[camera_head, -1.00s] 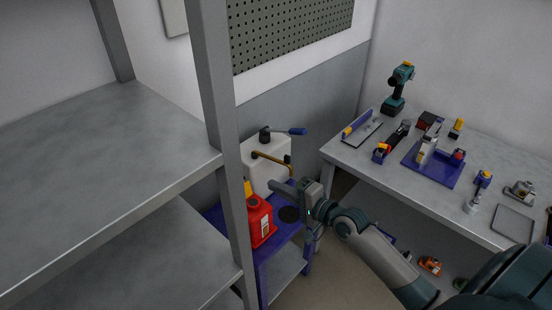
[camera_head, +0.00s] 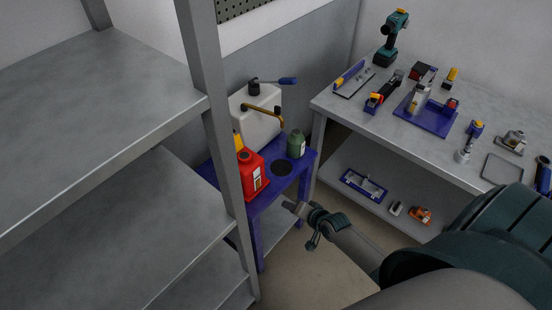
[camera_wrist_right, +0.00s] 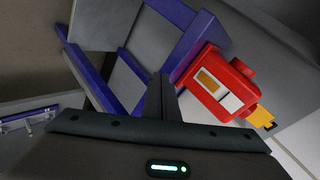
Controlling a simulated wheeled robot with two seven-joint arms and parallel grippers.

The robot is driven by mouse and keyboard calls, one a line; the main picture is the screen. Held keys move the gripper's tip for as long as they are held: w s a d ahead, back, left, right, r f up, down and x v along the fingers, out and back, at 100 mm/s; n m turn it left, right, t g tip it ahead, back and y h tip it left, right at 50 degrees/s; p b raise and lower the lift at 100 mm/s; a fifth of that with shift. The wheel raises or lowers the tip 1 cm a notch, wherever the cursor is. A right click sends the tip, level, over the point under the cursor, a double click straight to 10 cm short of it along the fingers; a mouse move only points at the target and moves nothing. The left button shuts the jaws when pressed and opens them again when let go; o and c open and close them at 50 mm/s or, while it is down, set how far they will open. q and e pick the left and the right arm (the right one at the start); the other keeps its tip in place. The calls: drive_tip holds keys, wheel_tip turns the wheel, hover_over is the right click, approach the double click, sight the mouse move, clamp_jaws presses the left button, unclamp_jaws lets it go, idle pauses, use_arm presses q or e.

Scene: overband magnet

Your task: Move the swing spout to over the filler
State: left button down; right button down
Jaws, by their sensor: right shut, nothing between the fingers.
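The brass swing spout (camera_head: 264,113) sits in front of a white tank (camera_head: 258,130) and points right, its end bent down. A black fitting with a blue-handled lever (camera_head: 287,81) is on top of the tank. A green canister (camera_head: 296,144) stands on the blue stand (camera_head: 258,201), right of the spout end. A dark round disc (camera_head: 281,168) lies in front of it. I cannot tell which part is the filler. My right gripper (camera_head: 291,207) is shut and empty, in front of the stand and below the spout. Its fingers (camera_wrist_right: 160,98) show in the right wrist view. My left gripper is out of view.
A red jug (camera_head: 254,177) with a yellow spout stands on the stand's left; it also shows in the right wrist view (camera_wrist_right: 218,88). A grey shelf post (camera_head: 208,90) rises close on the left. A workbench (camera_head: 400,130) with tools stands on the right.

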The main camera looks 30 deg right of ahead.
drive_tip(key=s+a+f+n+g+h+b, duration=0.1)
drive_tip(key=s+f+n+g, duration=0.1)
drive_tip(key=s+f, duration=0.5)
drive_tip(key=s+f+n+g, duration=0.1)
drive_tip(key=s+f, duration=0.3)
drive_tip(key=f, duration=0.5)
drive_tip(key=s+a+f+n+g, duration=0.2)
drive_tip(key=s+f, duration=0.4)
drive_tip(key=s, duration=0.6)
drive_tip(key=s+a+f+n+g+b, duration=0.1)
drive_tip(key=s+a+f+n+g, duration=0.1)
drive_tip(key=s+f, duration=0.5)
drive_tip(key=s+a+f+n+g+b, duration=0.1)
drive_tip(key=s+f+n, duration=0.5)
drive_tip(key=s, duration=1)
drive_tip(key=shift+s+a+f+g+h, duration=0.35)
drive_tip(key=shift+a+f+g, duration=0.45)
drive_tip(key=shift+a, duration=0.45)
drive_tip(key=shift+r, duration=0.15)
